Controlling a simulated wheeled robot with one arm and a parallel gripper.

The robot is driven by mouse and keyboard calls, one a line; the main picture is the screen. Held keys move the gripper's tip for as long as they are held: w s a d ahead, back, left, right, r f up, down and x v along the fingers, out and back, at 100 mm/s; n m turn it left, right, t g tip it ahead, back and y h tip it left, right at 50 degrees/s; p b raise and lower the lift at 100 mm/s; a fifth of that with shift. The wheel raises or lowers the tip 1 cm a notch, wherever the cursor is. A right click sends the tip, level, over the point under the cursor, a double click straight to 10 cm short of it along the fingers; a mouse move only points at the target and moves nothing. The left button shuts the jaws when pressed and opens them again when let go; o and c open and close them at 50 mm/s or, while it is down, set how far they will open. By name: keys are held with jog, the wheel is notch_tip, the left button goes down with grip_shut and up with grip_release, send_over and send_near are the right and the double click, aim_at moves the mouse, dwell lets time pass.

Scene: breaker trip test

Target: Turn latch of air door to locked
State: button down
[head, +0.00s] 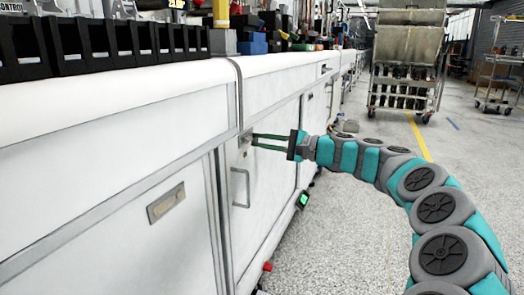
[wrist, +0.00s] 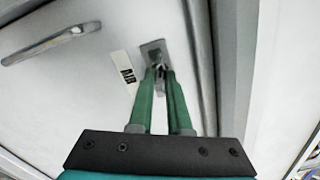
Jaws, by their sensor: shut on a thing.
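The white air door (head: 262,205) is a panel in the long bench front. The door also fills much of the wrist view (wrist: 80,80). Its latch (wrist: 155,49) is a small metal plate with a turning piece near the door's edge; it also shows in the head view (head: 244,139). My gripper (wrist: 160,70) has its two green fingers shut on the latch piece, which they partly hide. In the head view my gripper (head: 252,141) reaches the latch from the right. I cannot read whether the latch is locked.
A grey bar handle (head: 240,188) sits below the latch on the door. A small label (wrist: 125,68) is beside the latch. Black bins (head: 90,45) line the bench top. A metal cart (head: 405,70) stands farther back. The speckled floor (head: 340,235) beside the bench is clear.

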jog(key=shift+f+n+b, duration=0.15)
jog(key=shift+n+b, duration=1.25)
jog(key=shift+n, duration=0.8)
jog(key=c, duration=0.9)
grip_release()
jog(key=shift+o, duration=0.2)
jog(key=shift+d, duration=0.15)
jog(key=p+v, duration=0.1)
jog(key=v, duration=0.6)
jog(key=shift+s+d, duration=0.15)
jog(key=shift+d, duration=0.1)
